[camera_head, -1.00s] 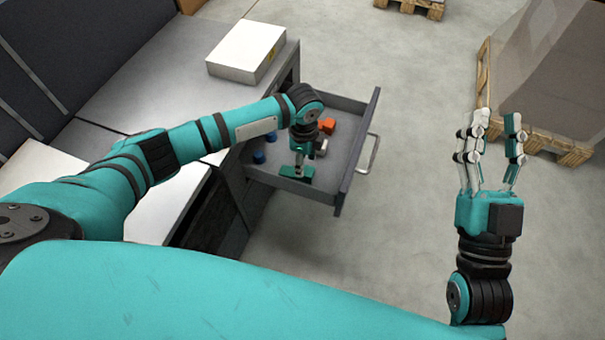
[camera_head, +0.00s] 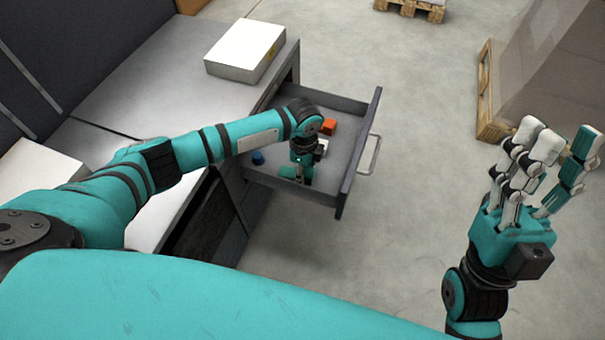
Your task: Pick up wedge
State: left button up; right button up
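An open drawer (camera_head: 345,185) holds several small coloured pieces. An orange piece (camera_head: 328,126) lies toward the back, and a blue piece (camera_head: 258,158) lies at the left. A light grey piece (camera_head: 321,149) shows just right of my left wrist. I cannot tell for sure which piece is the wedge. My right gripper (camera_head: 548,170) is raised at the right, fingers spread, empty.
The drawer's handle (camera_head: 369,155) sticks out to the right over bare floor. A white box (camera_head: 245,50) stands on the grey workbench (camera_head: 140,95). A wrapped load (camera_head: 560,60) on a pallet stands at the right, and another pallet (camera_head: 410,8) lies at the back.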

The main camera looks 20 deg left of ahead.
pick_arm(q)
jog(key=c, duration=0.4)
jog(key=shift+c, duration=0.3)
jog(key=shift+r, duration=0.1)
